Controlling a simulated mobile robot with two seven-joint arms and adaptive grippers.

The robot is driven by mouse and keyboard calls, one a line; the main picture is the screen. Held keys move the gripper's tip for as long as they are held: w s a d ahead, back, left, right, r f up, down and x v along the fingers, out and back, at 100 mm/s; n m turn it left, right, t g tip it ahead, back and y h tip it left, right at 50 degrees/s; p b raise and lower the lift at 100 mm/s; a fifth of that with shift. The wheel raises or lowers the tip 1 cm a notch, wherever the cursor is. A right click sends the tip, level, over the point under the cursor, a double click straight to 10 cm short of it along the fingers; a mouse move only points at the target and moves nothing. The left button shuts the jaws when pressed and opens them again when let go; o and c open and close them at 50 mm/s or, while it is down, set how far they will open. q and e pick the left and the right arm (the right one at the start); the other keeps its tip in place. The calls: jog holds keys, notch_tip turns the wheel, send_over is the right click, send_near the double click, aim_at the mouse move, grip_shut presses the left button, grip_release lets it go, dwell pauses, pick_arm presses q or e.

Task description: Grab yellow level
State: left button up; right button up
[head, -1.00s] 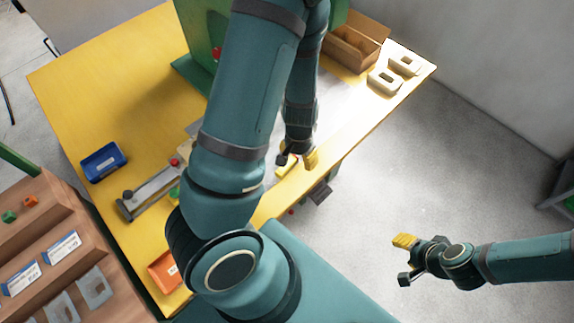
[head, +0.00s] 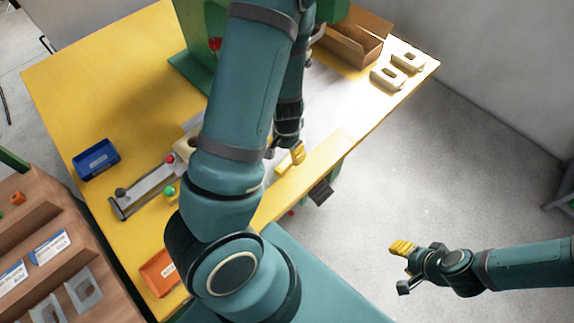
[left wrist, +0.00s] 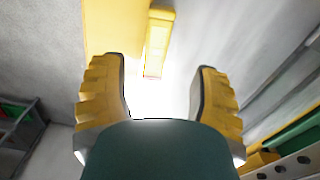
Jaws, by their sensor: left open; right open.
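The yellow level (head: 283,165) lies on the yellow table near its front edge, partly hidden by my left gripper. In the left wrist view the level (left wrist: 159,38) is a narrow yellow bar ahead of the fingertips, between their lines. My left gripper (head: 285,153) is open beside the level in the head view; its yellow-padded fingers (left wrist: 160,70) stand apart with nothing between them. I cannot tell its exact height above the table. My right gripper (head: 404,268) is open and empty, out over the grey floor to the right of the table.
The yellow table (head: 95,70) carries a blue bin (head: 96,159), an orange bin (head: 160,271), a metal fixture (head: 145,190) with red and green buttons, a cardboard box (head: 350,45) and two cream parts (head: 388,77). A brown stepped rack (head: 45,215) stands at the left.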

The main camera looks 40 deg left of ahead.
aim_at(287, 162)
pick_arm(q)
jog(key=f+b, duration=0.1)
jog(key=f, duration=0.1)
jog(key=f+b, duration=0.1)
jog(key=f, duration=0.1)
jog(key=shift+s+d+f, duration=0.2)
jog(key=shift+f, duration=0.05)
jog(key=shift+f+b, duration=0.35)
jog(key=shift+f, duration=0.1)
jog(key=shift+r, duration=0.1)
grip_shut()
